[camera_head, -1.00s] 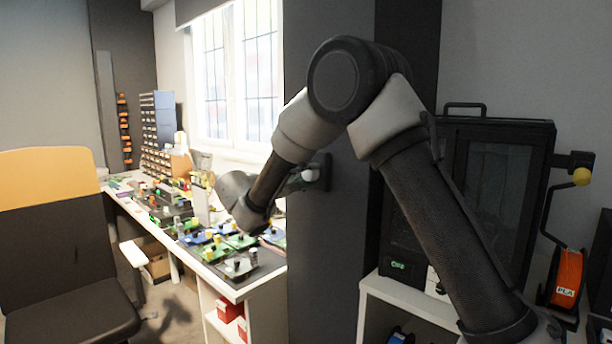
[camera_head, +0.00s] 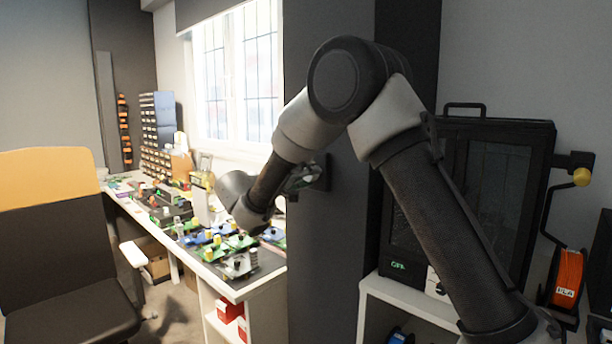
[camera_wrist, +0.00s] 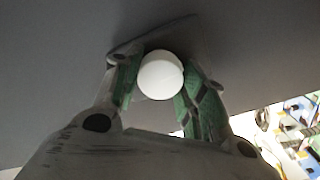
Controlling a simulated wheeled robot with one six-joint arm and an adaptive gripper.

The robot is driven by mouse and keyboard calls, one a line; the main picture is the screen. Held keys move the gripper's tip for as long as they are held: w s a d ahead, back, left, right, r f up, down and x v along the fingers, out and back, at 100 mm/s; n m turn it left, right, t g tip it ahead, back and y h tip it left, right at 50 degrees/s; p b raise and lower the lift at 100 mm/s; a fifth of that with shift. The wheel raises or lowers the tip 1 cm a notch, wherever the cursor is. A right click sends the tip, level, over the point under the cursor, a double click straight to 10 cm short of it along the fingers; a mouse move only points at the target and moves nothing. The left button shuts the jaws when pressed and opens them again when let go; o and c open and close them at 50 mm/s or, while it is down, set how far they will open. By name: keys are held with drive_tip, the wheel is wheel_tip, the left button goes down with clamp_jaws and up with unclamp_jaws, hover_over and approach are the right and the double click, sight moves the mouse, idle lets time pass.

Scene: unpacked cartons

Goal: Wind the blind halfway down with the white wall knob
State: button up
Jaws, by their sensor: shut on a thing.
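The white wall knob (camera_wrist: 160,76) is a round white disc in the wrist view, in front of a dark grey wall (camera_wrist: 60,70). My gripper (camera_wrist: 158,88) is shut on it, with a green-padded finger on either side. In the head view my gripper (camera_head: 303,179) is at the dark pillar, beside a black wall plate (camera_head: 325,172); the knob is hard to make out there. The dark blind (camera_head: 200,10) covers only the top of the window (camera_head: 235,75) in the head view. Its lower edge is near the top of the panes, and its upper part is out of frame.
A workbench (camera_head: 235,292) with several circuit boards stands below the window. An office chair (camera_head: 50,230) is at the left. A black printer enclosure (camera_head: 490,190) and an orange spool (camera_head: 567,278) are at the right of the pillar.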

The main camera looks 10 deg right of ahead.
drive_tip(key=shift+f, duration=0.15)
drive_tip(key=o, duration=1)
drive_tip(key=shift+o, duration=0.2)
drive_tip(key=v, duration=1.2)
